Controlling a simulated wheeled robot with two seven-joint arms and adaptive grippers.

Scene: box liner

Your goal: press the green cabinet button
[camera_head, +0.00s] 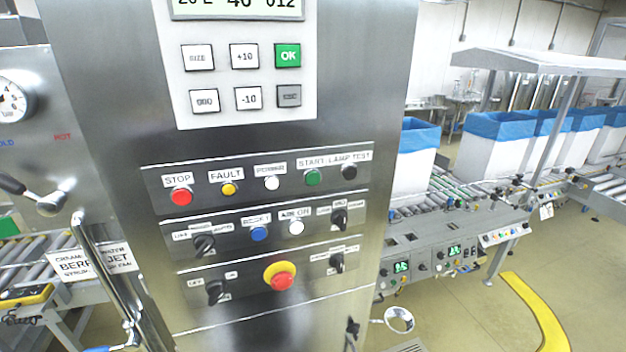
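The steel cabinet (110,90) fills the left and middle of the head view, with its front facing me. Its round green button (313,178) sits in the top control row under the label START. In that row a red STOP button (181,197), a yellow FAULT button (229,189) and a white button (272,183) are to its left, and a black LAMP TEST button (349,171) is to its right. A square green OK key (288,55) is on the keypad above. Neither of my grippers is in view.
Below are rows with a blue RESET button (259,234), dark rotary switches and a red emergency stop (282,276) on yellow. A roller conveyor (445,195) with white boxes (497,153) lined in blue runs at right. A vertical handle (105,270) stands out at lower left.

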